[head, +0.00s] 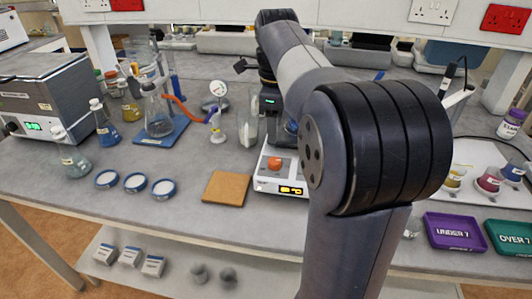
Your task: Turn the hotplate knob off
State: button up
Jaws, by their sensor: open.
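The hotplate (262,183) is a white unit near the middle of the bench, with a lit yellow display (291,190) on its front panel. Its orange-red knob (275,163) shows on the panel, above and left of the display. A glass vessel with dark blue contents (286,131) stands at the hotplate, partly hidden by my arm. My gripper (269,112) is behind and above the knob, pointing down and apart from it. It is open and seems empty; its fingertips are hard to make out. My arm covers the hotplate's right side.
A brown square pad (227,188) lies left of the hotplate. A beaker (248,128) and a dial gauge stand (218,115) are close behind it. Flasks and white-filled dishes (135,182) are farther left. Purple (455,232) and green trays (510,237) lie at right.

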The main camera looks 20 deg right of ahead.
aim_at(275, 161)
notch_tip(275, 161, down, 10)
jog(key=shift+d+f+b, duration=0.1)
jog(key=shift+f+b, duration=0.05)
jog(key=shift+b, duration=0.5)
jog(key=c, duration=1)
